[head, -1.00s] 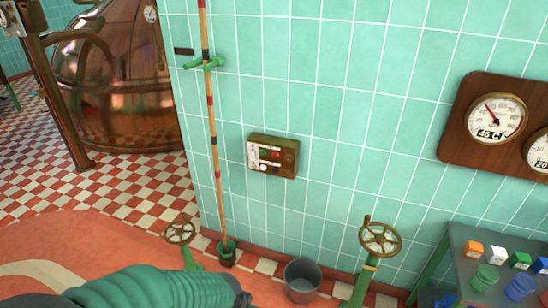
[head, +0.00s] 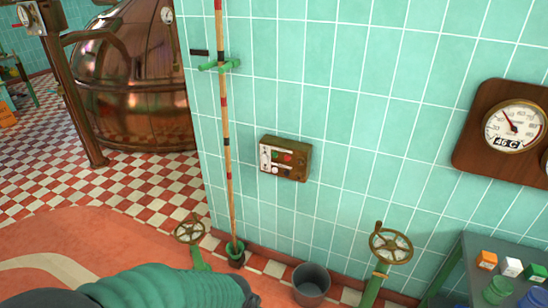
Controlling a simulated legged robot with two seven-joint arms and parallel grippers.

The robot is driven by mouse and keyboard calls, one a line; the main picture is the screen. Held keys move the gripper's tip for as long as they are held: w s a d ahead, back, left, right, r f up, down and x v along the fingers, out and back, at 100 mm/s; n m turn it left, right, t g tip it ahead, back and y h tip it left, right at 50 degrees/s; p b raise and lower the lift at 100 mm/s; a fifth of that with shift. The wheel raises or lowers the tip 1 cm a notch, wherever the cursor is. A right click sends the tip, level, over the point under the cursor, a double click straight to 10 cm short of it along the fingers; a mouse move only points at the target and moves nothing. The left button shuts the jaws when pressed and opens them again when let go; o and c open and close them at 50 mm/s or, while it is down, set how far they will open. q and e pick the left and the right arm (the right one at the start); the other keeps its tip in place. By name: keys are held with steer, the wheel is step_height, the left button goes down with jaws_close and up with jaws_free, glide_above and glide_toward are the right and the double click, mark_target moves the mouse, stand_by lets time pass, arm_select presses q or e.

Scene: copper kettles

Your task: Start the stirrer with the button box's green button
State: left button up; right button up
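The button box (head: 297,160) is mounted on the tiled wall near the middle of the view. It has a brown casing and a pale front panel. A small green button (head: 275,156) sits on its face, left of a red button (head: 288,157). White markings or controls show on the panel's left side. My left arm's green sleeve crosses the bottom left, well below the box, and ends in a dark part. No gripper fingers show there. My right arm and gripper are not in view.
A striped pole (head: 226,140) stands against the wall left of the box. Two valve handwheels (head: 390,245) (head: 189,232) and a grey bucket (head: 311,283) are below. A copper kettle (head: 130,85) stands back left; a gauge board (head: 480,150) hangs right.

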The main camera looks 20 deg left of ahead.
arm_select(q)
jaws_close()
stand_by(1.4)
